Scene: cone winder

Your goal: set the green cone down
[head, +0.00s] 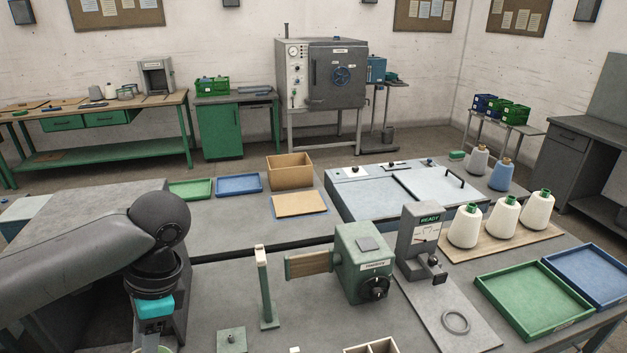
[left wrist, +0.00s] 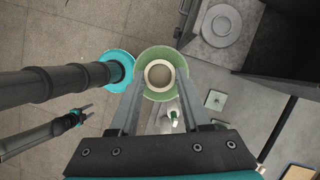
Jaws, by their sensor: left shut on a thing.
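In the left wrist view my left gripper (left wrist: 162,84) is shut on the green cone (left wrist: 149,93), seen end-on as a green ring around a pale round opening. The cone is between the two fingers. The floor and a grey surface show behind it; its height above them cannot be told. In the head view my left wrist is at the lower left, and its fingertips are cut off by the bottom edge. My right gripper (left wrist: 84,111) shows small at the left of the wrist view, its fingers apart and empty. It is not in the head view.
A grey plate with a small peg (head: 232,341) and a green post (head: 266,290) stand near the head view's bottom edge. The green winder (head: 362,265), READY unit (head: 417,240), white cones (head: 466,227) and green tray (head: 533,302) occupy the right. Bare bench shows left of the post.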

